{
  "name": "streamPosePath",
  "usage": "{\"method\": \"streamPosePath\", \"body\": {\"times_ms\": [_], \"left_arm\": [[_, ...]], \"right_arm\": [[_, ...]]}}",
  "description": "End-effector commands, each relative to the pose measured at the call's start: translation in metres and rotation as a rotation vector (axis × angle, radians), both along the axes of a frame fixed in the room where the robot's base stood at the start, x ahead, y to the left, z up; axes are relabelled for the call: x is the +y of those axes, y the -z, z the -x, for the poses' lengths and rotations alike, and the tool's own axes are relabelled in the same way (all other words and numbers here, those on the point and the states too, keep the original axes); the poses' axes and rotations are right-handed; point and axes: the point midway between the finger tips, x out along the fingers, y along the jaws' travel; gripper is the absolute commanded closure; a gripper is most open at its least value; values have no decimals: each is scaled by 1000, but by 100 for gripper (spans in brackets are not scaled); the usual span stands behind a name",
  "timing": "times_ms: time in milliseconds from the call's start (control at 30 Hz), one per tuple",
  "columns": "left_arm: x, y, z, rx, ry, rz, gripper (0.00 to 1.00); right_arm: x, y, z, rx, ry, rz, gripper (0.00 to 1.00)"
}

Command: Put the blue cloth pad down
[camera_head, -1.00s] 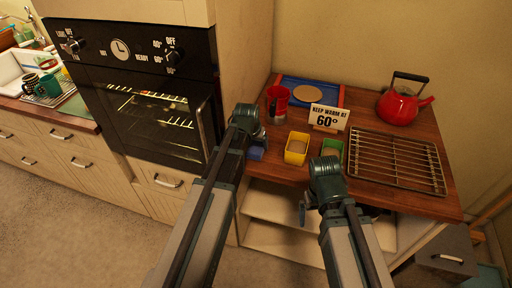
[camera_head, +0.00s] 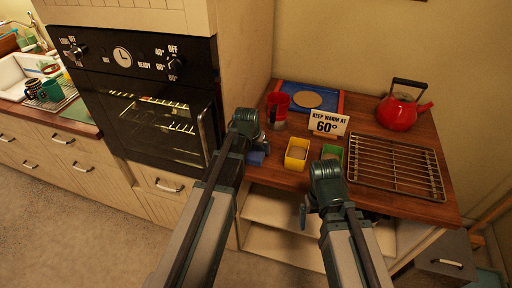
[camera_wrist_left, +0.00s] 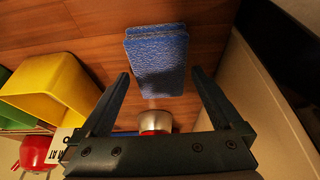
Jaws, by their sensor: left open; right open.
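The blue cloth pad (camera_head: 257,156) lies on the wooden counter near its front left edge, partly hidden behind my left gripper (camera_head: 256,142) in the head view. In the left wrist view the pad (camera_wrist_left: 158,62) looks folded in two layers against the wood. There my left gripper (camera_wrist_left: 160,76) is open, one finger on each side of the pad's near end, with gaps showing between fingers and pad. My right gripper (camera_head: 305,214) is open and empty in front of the counter.
A yellow tub (camera_head: 296,153), a green tub (camera_head: 332,153), a red mug (camera_head: 278,108), a "KEEP WARM AT 60°" sign (camera_head: 327,123), a wire rack (camera_head: 397,165) and a red kettle (camera_head: 402,110) crowd the counter. An oven (camera_head: 150,120) stands to the left.

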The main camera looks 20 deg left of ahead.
Motion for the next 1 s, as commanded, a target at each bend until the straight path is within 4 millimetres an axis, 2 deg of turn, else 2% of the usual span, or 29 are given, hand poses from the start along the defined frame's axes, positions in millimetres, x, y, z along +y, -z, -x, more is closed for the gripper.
{"method": "streamPosePath", "body": {"times_ms": [33,600,733,1000], "left_arm": [[0,-12,4,0,0,0,0],[1,-94,38,0,0,0,0],[1,-100,41,0,0,0,0],[2,-99,41,0,0,0,0]], "right_arm": [[0,-12,0,0,0,0,0],[0,-94,0,0,-1,0,0],[0,-100,0,0,0,-1,0],[0,-99,0,0,1,-1,0]]}}
